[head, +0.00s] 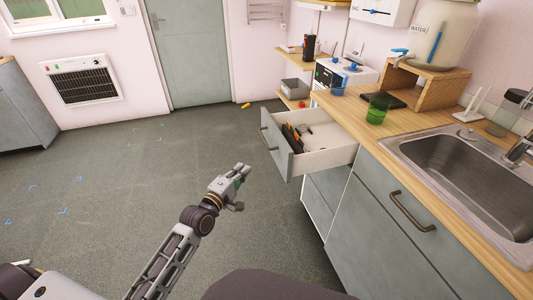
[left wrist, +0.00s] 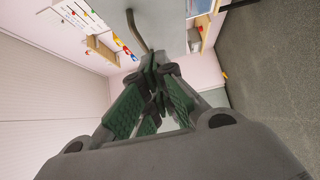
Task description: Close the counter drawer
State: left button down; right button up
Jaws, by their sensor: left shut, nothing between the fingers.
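The counter drawer (head: 325,163) is pulled out from the counter, with a grey front, a dark handle (head: 269,141) and some items inside. In the left wrist view the dark drawer handle (left wrist: 137,32) shows just beyond my fingers. My left gripper (head: 243,170) is in the air to the left of the drawer front, apart from it in the head view. The left wrist view shows its green-padded fingers (left wrist: 155,65) shut together and empty. My right gripper is not in view.
The wooden counter (head: 352,112) carries a green cup (head: 377,109), a wooden stand (head: 433,87) and a steel sink (head: 470,170). Grey cupboards stand below it. A grey door (head: 187,50) is at the back.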

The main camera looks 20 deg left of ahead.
pick_arm(q)
jog(key=shift+w, duration=0.1)
jog(key=b, duration=0.2)
send_near(273, 145)
jog(key=shift+w+a, duration=1.25)
jog(key=shift+a, duration=0.05)
jog(key=w+d, duration=0.1)
jog(key=w+d+b, duration=0.1)
jog(key=d, duration=0.1)
jog(key=shift+d+f, duration=0.1)
jog(key=shift+w, duration=0.1)
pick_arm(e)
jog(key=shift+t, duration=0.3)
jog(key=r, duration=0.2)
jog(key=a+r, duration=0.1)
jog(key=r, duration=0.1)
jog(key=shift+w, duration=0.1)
pick_arm(q)
jog(key=shift+w+d, duration=0.1)
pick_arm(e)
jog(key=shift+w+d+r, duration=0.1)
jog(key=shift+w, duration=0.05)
